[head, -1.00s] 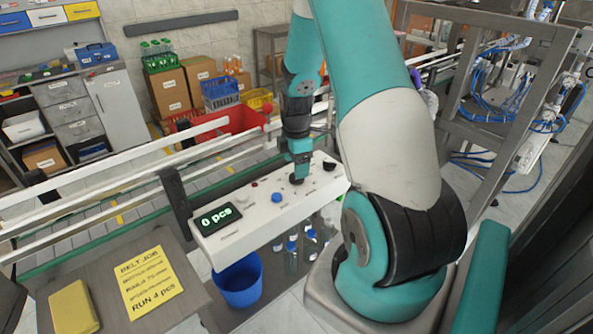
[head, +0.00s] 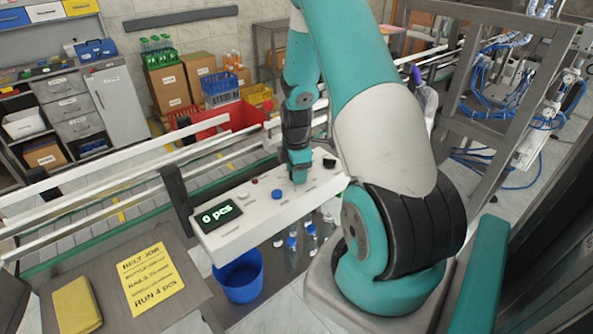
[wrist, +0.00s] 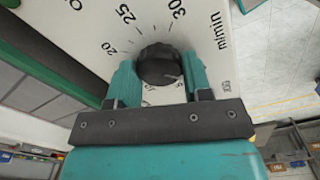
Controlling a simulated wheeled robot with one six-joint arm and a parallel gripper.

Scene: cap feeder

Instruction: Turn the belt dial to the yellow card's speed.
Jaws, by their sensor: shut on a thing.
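The belt dial (wrist: 160,65) is a black ridged knob on the white control panel (head: 250,233). In the wrist view, the printed scale around it shows 20, 25 and 30 with m/min. A short pale line shows on the knob's near right side; I cannot tell if it is the pointer. My gripper (wrist: 158,72) is shut on the dial, one teal finger on each side. In the head view my gripper (head: 299,175) is over the panel and hides the dial.
The panel also carries a display (head: 218,215) reading 0 pcs, a blue button (head: 277,195) and a black knob (head: 329,162). A blue bucket (head: 240,280) and bottles stand below it. Conveyor rails (head: 110,215) run behind. A yellow pad (head: 77,305) lies beside the card.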

